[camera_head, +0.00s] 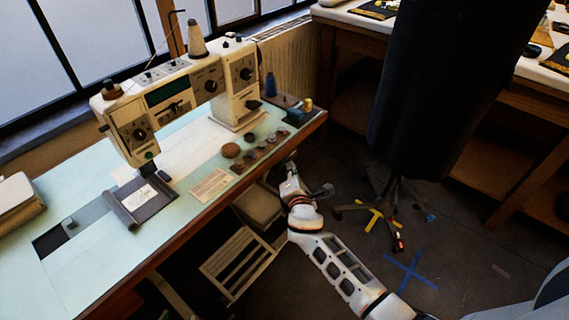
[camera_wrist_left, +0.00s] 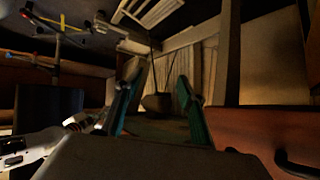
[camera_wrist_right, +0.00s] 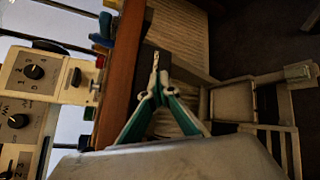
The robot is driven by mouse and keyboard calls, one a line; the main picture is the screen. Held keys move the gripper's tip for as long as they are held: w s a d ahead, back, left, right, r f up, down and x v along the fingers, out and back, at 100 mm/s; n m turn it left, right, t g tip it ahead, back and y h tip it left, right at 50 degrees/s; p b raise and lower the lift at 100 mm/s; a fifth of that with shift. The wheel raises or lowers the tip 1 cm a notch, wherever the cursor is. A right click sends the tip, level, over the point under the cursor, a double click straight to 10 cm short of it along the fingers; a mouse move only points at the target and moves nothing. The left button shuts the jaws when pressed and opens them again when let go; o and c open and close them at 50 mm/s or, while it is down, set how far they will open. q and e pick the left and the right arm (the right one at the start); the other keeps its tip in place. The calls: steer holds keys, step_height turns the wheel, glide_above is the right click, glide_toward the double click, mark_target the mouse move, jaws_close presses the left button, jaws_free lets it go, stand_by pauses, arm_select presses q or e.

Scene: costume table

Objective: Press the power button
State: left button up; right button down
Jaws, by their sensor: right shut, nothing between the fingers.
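The white sewing machine (camera_head: 180,88) stands on the pale table. A dark knob (camera_head: 254,105) sticks out of its right end, and it also shows in the right wrist view (camera_wrist_right: 76,77). I cannot tell whether this is the power button; no power button shows clearly. My right gripper (camera_head: 291,165) is shut and empty beside the table's front edge, apart from the machine. Its closed teal fingers show in the right wrist view (camera_wrist_right: 155,62). My left gripper (camera_wrist_left: 160,72) is open and empty in the left wrist view, and it is out of the head view.
The table (camera_head: 75,275) has a wooden front edge. A blue cone (camera_head: 270,85), several round items and a yellow spool (camera_head: 307,104) lie near its right end. A chair (camera_head: 240,262) is below. A dark dress form (camera_head: 430,90) stands to the right.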

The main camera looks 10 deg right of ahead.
arm_select(q)
steer(key=shift+s+f, duration=0.25)
steer(key=shift+s, duration=0.05)
steer(key=shift+w+r, duration=0.1)
steer(key=shift+w, duration=0.35)
arm_select(e)
steer(key=shift+w+a, duration=0.25)
steer(key=shift+w, duration=0.1)
arm_select(q)
steer(key=shift+s, duration=0.25)
steer(key=shift+r, duration=0.35)
arm_select(e)
steer(key=shift+s+d, duration=0.5)
steer(key=shift+s, duration=0.25)
arm_select(q)
steer(key=shift+w, duration=0.1)
